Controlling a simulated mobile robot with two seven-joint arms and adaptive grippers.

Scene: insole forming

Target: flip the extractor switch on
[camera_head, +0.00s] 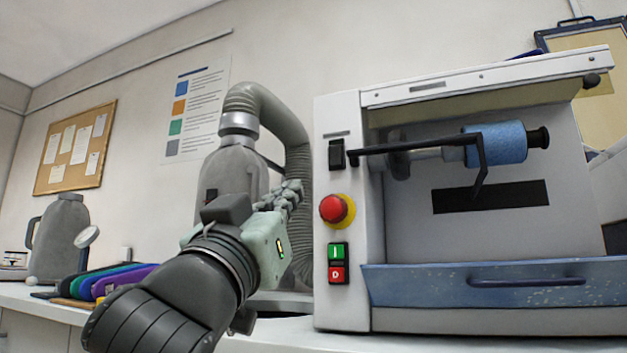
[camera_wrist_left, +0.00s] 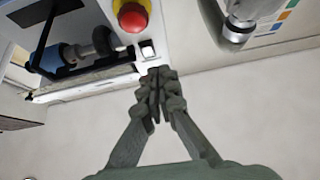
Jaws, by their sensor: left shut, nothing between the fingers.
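A black rocker switch (camera_head: 336,152) sits high on the front panel of the white machine (camera_head: 345,290), above the red emergency button (camera_head: 333,208). Which switch is the extractor's is not marked legibly. The grey extractor canister (camera_head: 233,165) with its ribbed hose stands left of the machine and is partly hidden by my left arm. My left gripper (camera_head: 293,190) is shut and empty, left of the panel in the head view. In the left wrist view its fingertips (camera_wrist_left: 156,78) appear close to the panel, near the red button (camera_wrist_left: 132,17); contact cannot be told. My right gripper is out of view.
Green and red push buttons (camera_head: 337,263) sit below the emergency button. A black bar (camera_head: 430,146) juts across the machine's opening, near a blue roller (camera_head: 496,143). A blue drawer (camera_head: 420,286) is below. Coloured insoles (camera_head: 115,280) and a grey jug (camera_head: 62,235) stand at the left.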

